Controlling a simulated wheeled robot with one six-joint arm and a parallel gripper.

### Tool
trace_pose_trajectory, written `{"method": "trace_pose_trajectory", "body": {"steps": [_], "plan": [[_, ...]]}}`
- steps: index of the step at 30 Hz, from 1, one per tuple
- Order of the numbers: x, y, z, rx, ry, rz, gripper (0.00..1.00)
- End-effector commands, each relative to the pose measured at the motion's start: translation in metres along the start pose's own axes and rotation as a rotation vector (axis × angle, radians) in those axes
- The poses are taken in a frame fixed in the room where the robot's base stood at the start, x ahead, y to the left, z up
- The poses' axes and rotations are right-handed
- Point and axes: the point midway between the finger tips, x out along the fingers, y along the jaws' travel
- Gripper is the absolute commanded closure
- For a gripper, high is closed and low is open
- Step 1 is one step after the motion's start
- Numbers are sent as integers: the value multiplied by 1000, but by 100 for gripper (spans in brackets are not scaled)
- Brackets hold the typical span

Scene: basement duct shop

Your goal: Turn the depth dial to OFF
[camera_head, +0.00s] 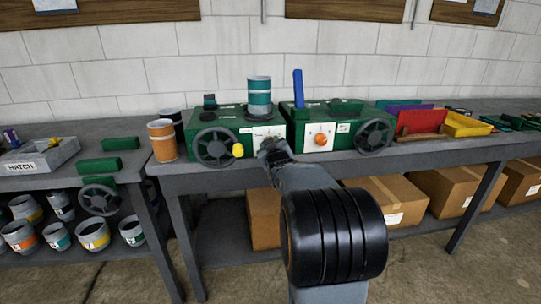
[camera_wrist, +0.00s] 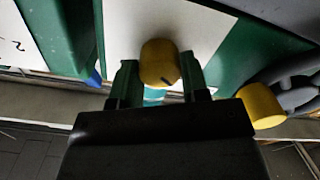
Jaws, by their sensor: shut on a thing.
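The dial is a round yellow knob (camera_wrist: 159,60) on a white plate (camera_wrist: 120,25) on the front of the left green machine (camera_head: 205,122). My gripper (camera_wrist: 159,80) has one finger on each side of the knob and is shut on it. A short dark mark shows on the knob's edge near the fingers. In the head view my gripper (camera_head: 272,150) covers the knob and part of the white plate (camera_head: 262,133). The plate's lettering is too small to read, so I cannot tell which setting the knob points to.
A grey handwheel (camera_head: 215,147) with a yellow handle (camera_head: 238,150) is close beside my gripper. The right green machine (camera_head: 352,115) has an orange dial (camera_head: 320,139) and another handwheel (camera_head: 376,136). A teal-banded can (camera_head: 259,96) stands on the left machine.

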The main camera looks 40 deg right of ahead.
Motion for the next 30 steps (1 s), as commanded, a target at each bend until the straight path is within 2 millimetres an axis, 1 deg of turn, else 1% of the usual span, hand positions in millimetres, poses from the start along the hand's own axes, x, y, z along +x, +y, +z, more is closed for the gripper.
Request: {"method": "trace_pose_trajectory", "body": {"steps": [1, 10, 26, 27, 30], "plan": [[0, -2, 3, -25, 2, 0, 82], [0, -1, 0, -125, 0, 0, 82], [0, -1, -1, -149, -1, 0, 82], [0, -1, -1, -149, -1, 0, 58], [0, 0, -1, -148, -2, 1, 48]]}}
